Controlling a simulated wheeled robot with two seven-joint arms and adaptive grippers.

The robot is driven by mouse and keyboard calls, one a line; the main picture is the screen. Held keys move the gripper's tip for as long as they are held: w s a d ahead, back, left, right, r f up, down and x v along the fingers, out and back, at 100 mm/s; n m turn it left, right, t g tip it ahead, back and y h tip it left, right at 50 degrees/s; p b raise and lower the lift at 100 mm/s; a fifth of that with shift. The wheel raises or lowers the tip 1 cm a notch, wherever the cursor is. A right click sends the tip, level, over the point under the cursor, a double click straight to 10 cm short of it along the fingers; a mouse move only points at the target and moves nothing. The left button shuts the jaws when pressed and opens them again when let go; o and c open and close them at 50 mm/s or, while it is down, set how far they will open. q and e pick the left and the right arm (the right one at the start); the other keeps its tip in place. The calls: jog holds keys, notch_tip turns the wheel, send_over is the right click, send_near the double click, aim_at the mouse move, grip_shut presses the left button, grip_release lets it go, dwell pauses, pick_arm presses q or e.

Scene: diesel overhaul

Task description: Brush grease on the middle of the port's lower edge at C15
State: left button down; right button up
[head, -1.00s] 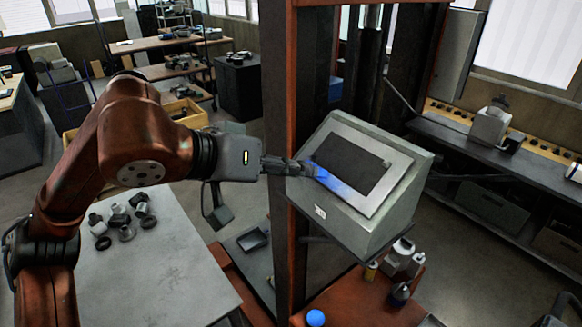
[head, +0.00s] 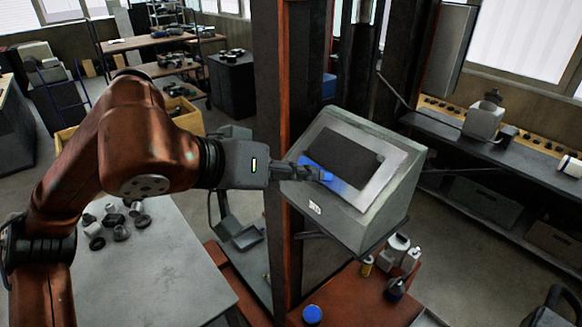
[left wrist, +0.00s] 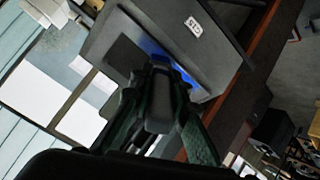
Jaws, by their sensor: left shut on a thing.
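A grey slant-faced housing (head: 375,215) carries a dark rectangular port (head: 345,158) in a paler frame. Blue (head: 345,188) shows along the port's lower edge, also in the left wrist view (left wrist: 190,75). The fingers (left wrist: 163,95) cover part of the port in the wrist view. My right gripper is out of view.
A dark red upright post (head: 285,100) stands just left of and behind the housing. Bottles (head: 397,255) and a blue round thing (head: 312,314) stand on the red base below. A grey table (head: 150,275) with small parts is at left.

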pick_arm(q)
jog(key=shift+s+d, duration=2.35)
jog(key=shift+s, duration=0.8)
jog(key=w+a+p, duration=0.1)
jog(key=w+a, duration=0.5)
jog(key=w, duration=0.2)
jog(key=shift+w+a, duration=0.2)
jog(key=shift+w, duration=0.15)
jog(key=shift+d, duration=0.1)
jog(key=s+a+r+p, duration=0.2)
jog(key=a+r+p, duration=0.1)
jog(key=r, duration=0.1)
jog(key=shift+s+r, duration=0.15)
jog(key=shift+r, duration=0.2)
